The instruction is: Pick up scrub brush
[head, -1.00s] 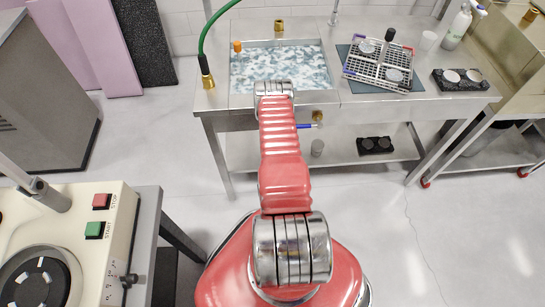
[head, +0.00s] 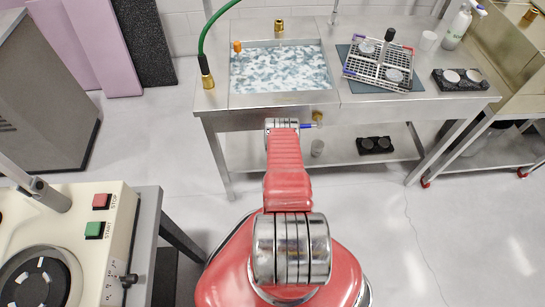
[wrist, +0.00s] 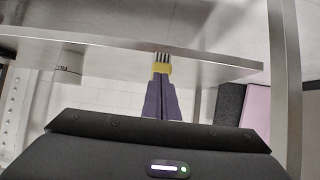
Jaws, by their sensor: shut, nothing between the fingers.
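I cannot pick out a scrub brush for certain in either view. A small orange object (head: 237,46) stands at the left rim of the sink (head: 265,102), but its kind is unclear. In the wrist view my gripper (wrist: 161,68) has purple fingers drawn together, with yellow near their ends and a striped, comb-like tip. It is shut and empty. The fingers point toward a grey metal edge, apparently of the bench. In the head view the gripper is mostly hidden by my red arm, in front of the sink bench; a small blue part shows to its right.
The sink holds mottled blue-white contents. A rack (head: 379,65) stands on a dark mat on the bench, right of the sink. A green hose (head: 203,45) hangs left. A machine (head: 75,240) stands front left.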

